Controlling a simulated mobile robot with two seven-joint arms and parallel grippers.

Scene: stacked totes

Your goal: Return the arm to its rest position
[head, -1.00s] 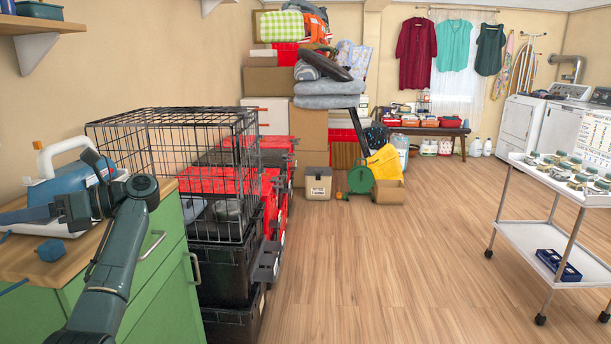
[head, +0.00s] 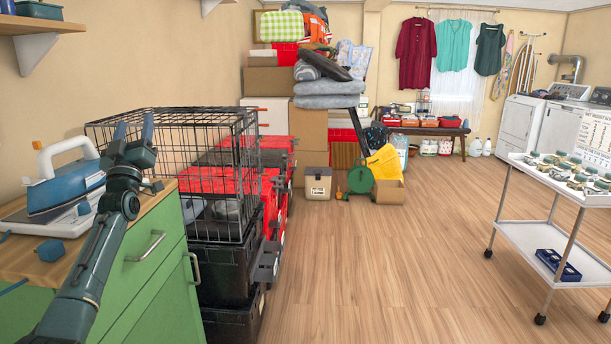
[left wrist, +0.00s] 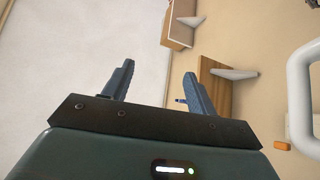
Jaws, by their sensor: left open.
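My left gripper (head: 134,130) is raised above the right end of the green cabinet, in front of the wire cage in the head view. Its two fingers point upward, stand apart and hold nothing. In the left wrist view the gripper (left wrist: 155,85) shows both fingers spread, with only wall and ceiling surfaces and shelves between and beyond them. My left arm (head: 85,275) comes up from the lower left. My right gripper is in neither view now.
A wire cage (head: 240,180) stands on stacked totes (head: 225,265). A white cart (head: 545,240) is at the right. The floor between is clear.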

